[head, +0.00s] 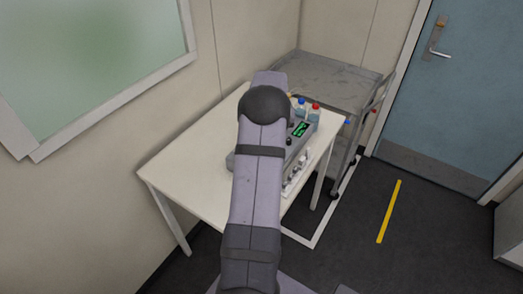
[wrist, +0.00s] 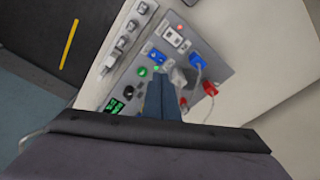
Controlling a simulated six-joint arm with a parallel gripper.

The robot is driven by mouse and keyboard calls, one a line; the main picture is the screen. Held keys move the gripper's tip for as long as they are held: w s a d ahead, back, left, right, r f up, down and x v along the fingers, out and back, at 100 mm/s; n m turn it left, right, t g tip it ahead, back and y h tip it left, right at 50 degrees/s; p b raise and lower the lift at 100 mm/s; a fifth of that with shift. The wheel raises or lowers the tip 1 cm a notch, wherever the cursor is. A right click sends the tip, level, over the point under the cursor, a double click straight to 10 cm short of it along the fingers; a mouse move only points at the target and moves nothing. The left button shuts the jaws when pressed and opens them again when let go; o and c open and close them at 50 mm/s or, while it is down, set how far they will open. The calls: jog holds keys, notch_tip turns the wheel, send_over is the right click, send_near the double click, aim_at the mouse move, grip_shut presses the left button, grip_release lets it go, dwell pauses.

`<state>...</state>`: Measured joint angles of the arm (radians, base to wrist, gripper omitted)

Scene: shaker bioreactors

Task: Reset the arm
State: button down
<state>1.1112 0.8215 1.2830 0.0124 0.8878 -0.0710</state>
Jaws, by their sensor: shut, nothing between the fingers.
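My gripper (wrist: 161,80) shows in the wrist view as dark blue-grey fingers held together, with nothing between them. It points down over a grey shaker device, apart from it as far as I can tell. The device (wrist: 217,50) has a green-lit display, coloured buttons and blue and red parts on top. In the head view, my arm covers much of the device (head: 301,129) on the white table, and my gripper is hidden behind the arm.
The white table (head: 190,160) stands against the wall. A grey metal cart (head: 335,80) is behind; the floor at right is clear.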

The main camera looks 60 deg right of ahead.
jog(key=w+a+r+n, duration=0.15)
jog(key=w+a, duration=0.25)
jog(key=a, duration=0.4)
jog(key=w+a+r+n, duration=0.1)
jog(key=w+a+n, duration=0.1)
jog(key=w+a, duration=0.45)
jog(key=s+a+r+n+y+b, duration=0.1)
jog(key=s+a+n, duration=0.2)
jog(key=a, duration=1.1)
jog(key=s+a+n+b, duration=0.1)
jog(key=s+a+n, duration=0.15)
jog(key=a, duration=1.15)
jog(key=s+a+f+n+g, duration=0.1)
jog(key=s+a+n, duration=0.2)
jog(key=s+a, duration=0.45)
notch_tip(320, 180, down, 20)
jog(key=b, duration=1.9)
jog(key=shift+s+r+y, duration=0.15)
jog(key=shift+s+y, duration=0.05)
jog(key=shift+y, duration=0.1)
jog(key=shift+d, duration=0.1)
